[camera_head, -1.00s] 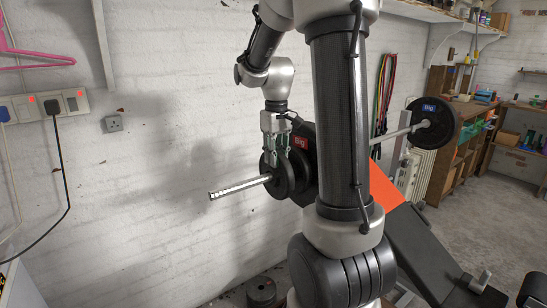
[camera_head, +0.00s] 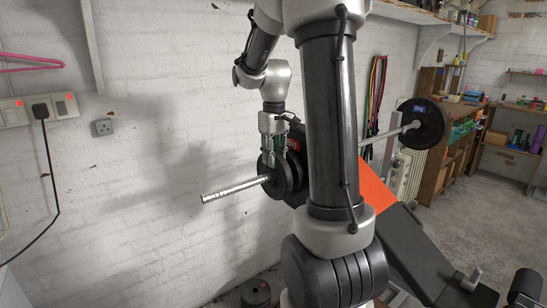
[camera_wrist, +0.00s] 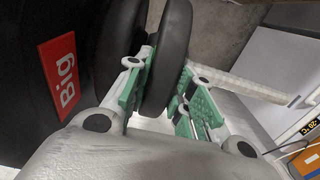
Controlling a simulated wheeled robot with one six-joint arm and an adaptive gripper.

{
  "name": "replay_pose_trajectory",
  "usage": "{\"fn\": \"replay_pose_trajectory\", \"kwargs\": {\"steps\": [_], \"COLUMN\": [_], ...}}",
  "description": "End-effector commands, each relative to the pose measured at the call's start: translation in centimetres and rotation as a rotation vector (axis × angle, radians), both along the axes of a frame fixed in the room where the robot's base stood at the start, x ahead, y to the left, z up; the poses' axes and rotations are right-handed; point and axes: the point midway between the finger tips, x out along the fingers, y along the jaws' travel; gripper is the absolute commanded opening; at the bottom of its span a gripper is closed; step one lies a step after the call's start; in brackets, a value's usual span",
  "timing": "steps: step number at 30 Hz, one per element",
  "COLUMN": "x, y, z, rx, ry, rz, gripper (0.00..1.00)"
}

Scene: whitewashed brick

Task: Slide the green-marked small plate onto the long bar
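The small dark plate (camera_head: 268,182) sits around the long bar (camera_head: 235,189), whose pale sleeve end sticks out to its left. In the wrist view the small plate (camera_wrist: 169,45) stands on edge between my green finger pads. No green mark on it is visible. My gripper (camera_head: 272,156) points down over the plate's upper rim. In the wrist view my gripper (camera_wrist: 163,95) has one pad on each side of the rim; I cannot tell whether both press on it. A larger black plate with a red "Big" label (camera_wrist: 62,72) is close beside it on the left.
Another "Big" plate (camera_head: 418,133) is at the bar's far end. An orange and black bench (camera_head: 378,191) stands under the bar. The white brick wall (camera_head: 150,215) is close behind. A dark round weight (camera_head: 254,292) lies low by the wall. Open floor is at right.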

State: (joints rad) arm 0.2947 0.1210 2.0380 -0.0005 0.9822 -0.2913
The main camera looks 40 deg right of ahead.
Motion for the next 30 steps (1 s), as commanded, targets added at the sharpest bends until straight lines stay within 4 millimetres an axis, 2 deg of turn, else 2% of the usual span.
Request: {"fn": "replay_pose_trajectory", "kwargs": {"steps": [1, 3, 4, 12, 16, 20, 30], "x": [0.0, 0.0, 0.0, -0.1, -0.1, 0.0, 0.1], "y": [0.0, 0.0, 0.0, 0.0, -0.1, -0.1, 0.1], "z": [0.1, 0.1, 0.1, -0.1, 0.5, 2.6, 9.9], "rx": [-0.001, -0.001, -0.001, 0.0, -0.001, -0.003, -0.002], "ry": [-0.002, -0.002, -0.001, 0.003, 0.001, -0.004, -0.005], "rz": [0.0, 0.0, 0.0, -0.001, -0.001, -0.001, 0.0], "gripper": [0.34, 0.47, 0.48, 0.48, 0.48, 0.48, 0.48]}}
